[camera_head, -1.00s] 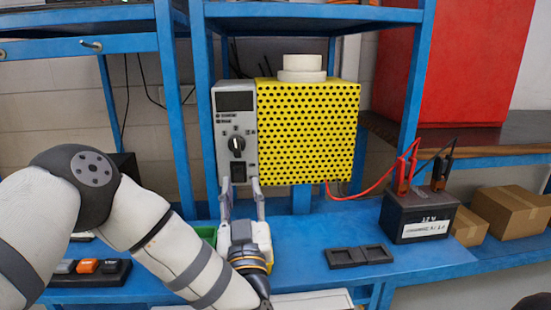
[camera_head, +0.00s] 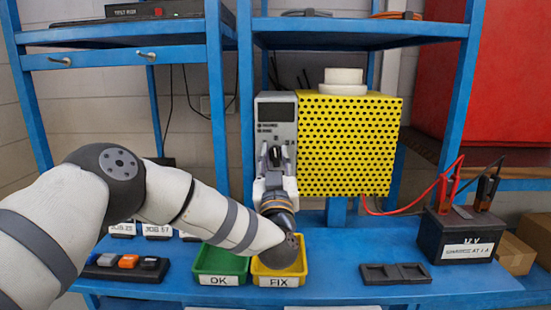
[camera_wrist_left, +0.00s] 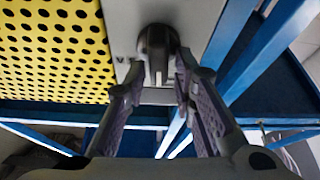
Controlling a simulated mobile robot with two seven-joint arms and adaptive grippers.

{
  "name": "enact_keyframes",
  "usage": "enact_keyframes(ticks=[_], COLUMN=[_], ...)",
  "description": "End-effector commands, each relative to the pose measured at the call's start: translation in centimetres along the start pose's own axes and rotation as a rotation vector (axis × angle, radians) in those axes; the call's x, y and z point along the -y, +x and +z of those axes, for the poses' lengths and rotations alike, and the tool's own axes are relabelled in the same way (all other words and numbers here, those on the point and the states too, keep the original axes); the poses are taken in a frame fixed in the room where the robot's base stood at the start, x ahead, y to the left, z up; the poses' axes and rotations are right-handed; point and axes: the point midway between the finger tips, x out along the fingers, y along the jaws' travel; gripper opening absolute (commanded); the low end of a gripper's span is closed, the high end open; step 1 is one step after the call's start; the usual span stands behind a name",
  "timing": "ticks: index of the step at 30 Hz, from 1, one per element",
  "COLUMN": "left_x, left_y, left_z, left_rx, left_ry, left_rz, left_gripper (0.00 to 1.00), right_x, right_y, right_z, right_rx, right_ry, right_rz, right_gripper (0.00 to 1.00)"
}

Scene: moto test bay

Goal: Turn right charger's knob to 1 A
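The charger is a yellow perforated box (camera_head: 345,145) with a grey front panel (camera_head: 290,108), a dark display and a dark knob (camera_head: 277,153). My left gripper (camera_head: 276,160) is in front of the panel, its fingers pointing at the knob. In the left wrist view the dark knob (camera_wrist_left: 157,55) lies between the two fingertips of the open gripper (camera_wrist_left: 158,75). The right fingertip is close to the knob; I cannot tell whether it touches. The left one stands apart. The knob's scale marks are unreadable. My right gripper is not in view.
A green bin (camera_head: 220,262) marked OK and a yellow bin (camera_head: 297,275) marked FIX stand below my left arm. A black battery (camera_head: 462,235) with red and black clamps is at the right. Blue rack posts (camera_head: 245,100) stand close left of the charger.

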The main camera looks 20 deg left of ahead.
Motion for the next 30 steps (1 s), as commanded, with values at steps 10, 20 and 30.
enact_keyframes(ticks=[10, 20, 30], left_x=[-0.25, -0.3, -0.23], left_y=[-0.05, -0.07, -0.06], left_z=[-0.02, -0.01, -0.07], left_rx=[0.0, 0.002, 0.002], left_ry=[-0.008, -0.142, -0.393], left_rz=[0.005, -0.048, -0.15], left_gripper=[0.0, 0.0, 0.0], right_x=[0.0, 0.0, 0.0], right_y=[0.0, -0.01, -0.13], right_z=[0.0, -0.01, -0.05], right_rx=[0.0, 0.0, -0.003], right_ry=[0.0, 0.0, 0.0], right_rz=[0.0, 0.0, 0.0], right_gripper=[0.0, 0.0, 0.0])
